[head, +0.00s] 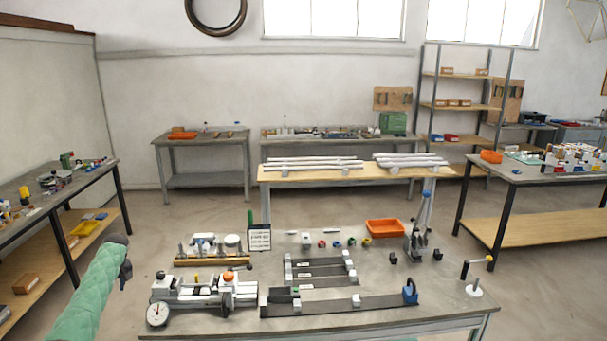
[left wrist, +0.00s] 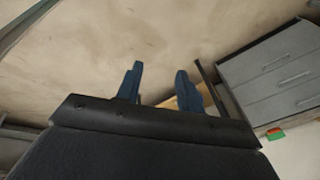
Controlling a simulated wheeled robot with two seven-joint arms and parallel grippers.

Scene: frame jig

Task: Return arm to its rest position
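My left arm, in a green padded sleeve, comes in at the lower left of the head view. Its gripper (head: 126,272) is off the left end of the workbench (head: 380,327), apart from the things on it. In the left wrist view my left gripper (left wrist: 160,78) has its two blue fingers spread with nothing between them. My right gripper is not in view. The frame jig (head: 320,270), with dark bars and pale blocks, lies on the bench.
A clamp device with a round dial (head: 158,314) stands at the bench's left end. An orange tray (head: 384,228) is at its back. A side table (head: 60,190) stands left of my arm. The wrist view shows a grey drawer cabinet (left wrist: 275,75) and bare floor.

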